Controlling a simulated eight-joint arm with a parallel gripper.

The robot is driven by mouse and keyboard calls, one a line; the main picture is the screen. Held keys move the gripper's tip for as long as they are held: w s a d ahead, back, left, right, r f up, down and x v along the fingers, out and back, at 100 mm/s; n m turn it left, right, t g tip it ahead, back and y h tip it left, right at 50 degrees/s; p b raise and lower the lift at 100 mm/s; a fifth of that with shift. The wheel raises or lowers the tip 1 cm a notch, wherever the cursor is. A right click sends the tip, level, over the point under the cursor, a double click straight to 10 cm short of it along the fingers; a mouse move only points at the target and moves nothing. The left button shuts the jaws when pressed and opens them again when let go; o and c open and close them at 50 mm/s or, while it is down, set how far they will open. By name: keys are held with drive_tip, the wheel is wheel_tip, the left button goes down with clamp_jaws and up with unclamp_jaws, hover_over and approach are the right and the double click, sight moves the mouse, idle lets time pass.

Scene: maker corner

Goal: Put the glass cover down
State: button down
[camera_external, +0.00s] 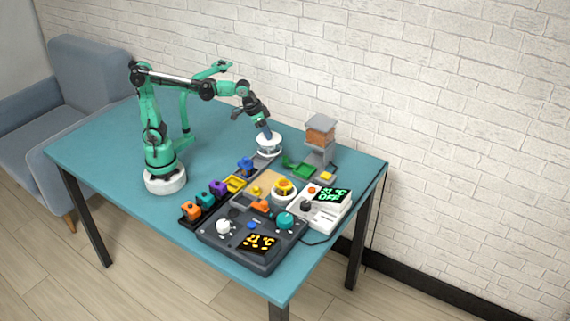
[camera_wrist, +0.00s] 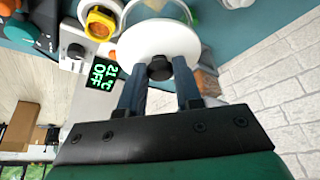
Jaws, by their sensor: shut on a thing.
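The cover (camera_external: 269,149) shows as a white round piece below my gripper (camera_external: 266,133), at the back of the table. In the wrist view the cover (camera_wrist: 160,38) is a white disc with a black knob (camera_wrist: 159,69) at its edge nearest me. The two dark blue fingers of my gripper (camera_wrist: 160,82) stand on either side of the knob and are shut on it. I cannot make out clear glass, and I cannot tell whether the cover touches the table. What lies under the disc is hidden.
A grey stand with an orange block (camera_external: 320,131) is to the right of the cover. In front are a yellow round part (camera_external: 284,187), a white box with a green display (camera_external: 321,203), a dark control panel (camera_external: 215,239) and several coloured blocks. The left tabletop (camera_external: 105,150) is clear.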

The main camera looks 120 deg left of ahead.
wheel_tip(320, 180, down, 12)
drive_tip(key=shift+f, duration=0.1)
idle(0.5)
drive_tip(key=shift+f, duration=0.15)
drive_tip(key=c, duration=0.6)
unclamp_jaws()
drive_tip(key=v, duration=1.2)
drive_tip(key=d+f+m+t+h, duration=0.2)
drive_tip(key=d+m, duration=0.7)
drive_tip(key=d, duration=0.8)
drive_tip(key=shift+w+d+t+h, duration=0.2)
drive_tip(key=shift+t+h, duration=0.4)
drive_tip(key=shift+t, duration=0.4)
drive_tip(key=shift+a+f, duration=0.1)
